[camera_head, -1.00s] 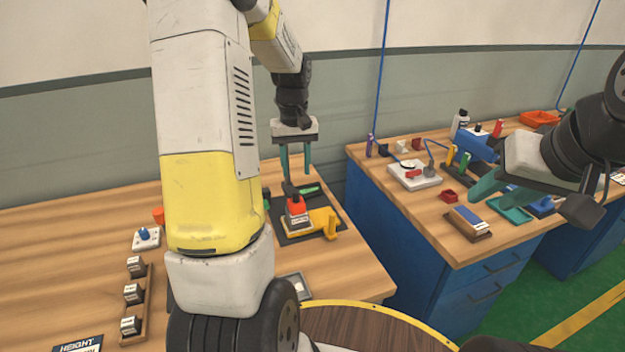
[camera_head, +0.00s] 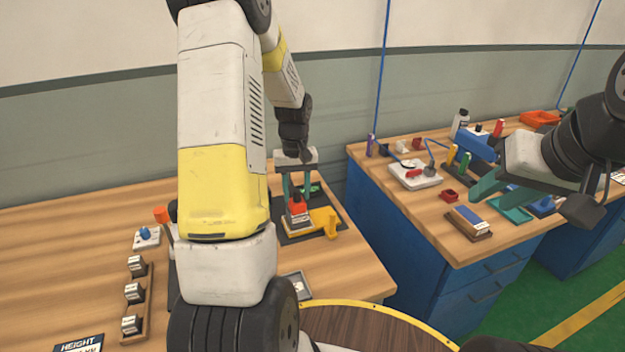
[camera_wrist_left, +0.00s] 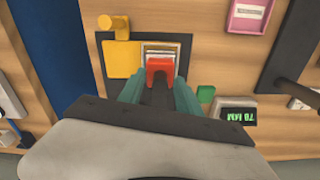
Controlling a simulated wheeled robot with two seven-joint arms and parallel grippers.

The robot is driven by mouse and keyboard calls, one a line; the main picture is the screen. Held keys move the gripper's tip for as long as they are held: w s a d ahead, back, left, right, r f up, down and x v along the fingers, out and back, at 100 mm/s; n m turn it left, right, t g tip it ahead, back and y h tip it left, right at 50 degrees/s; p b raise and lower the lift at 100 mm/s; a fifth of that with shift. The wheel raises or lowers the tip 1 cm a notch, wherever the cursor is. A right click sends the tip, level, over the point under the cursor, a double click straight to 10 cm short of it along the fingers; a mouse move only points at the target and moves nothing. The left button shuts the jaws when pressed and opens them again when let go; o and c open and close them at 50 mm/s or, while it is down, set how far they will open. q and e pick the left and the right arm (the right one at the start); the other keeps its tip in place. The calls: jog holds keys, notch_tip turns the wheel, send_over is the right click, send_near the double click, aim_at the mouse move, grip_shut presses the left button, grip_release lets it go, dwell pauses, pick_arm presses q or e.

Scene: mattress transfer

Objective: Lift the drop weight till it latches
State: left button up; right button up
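A red-topped block (camera_head: 297,209) with a silver label sits beside a yellow bracket (camera_head: 325,220) on a dark mat (camera_head: 287,238). I cannot tell surely whether this block is the drop weight. My left gripper (camera_head: 296,193) is lowered over it, its teal fingers on either side of the red top. My right gripper (camera_head: 492,198) is open and empty above the right bench. My left arm hides part of the left bench.
An orange-topped part (camera_head: 160,214) is partly hidden behind my left arm. A wooden rack (camera_head: 137,310) of small blocks and a HEIGHT sign (camera_head: 79,344) are at the left. A green piece (camera_wrist_left: 205,93) and a small display (camera_wrist_left: 237,115) are near the left fingers.

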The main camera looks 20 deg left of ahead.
pick_arm(q)
grip_shut()
dwell(1.2)
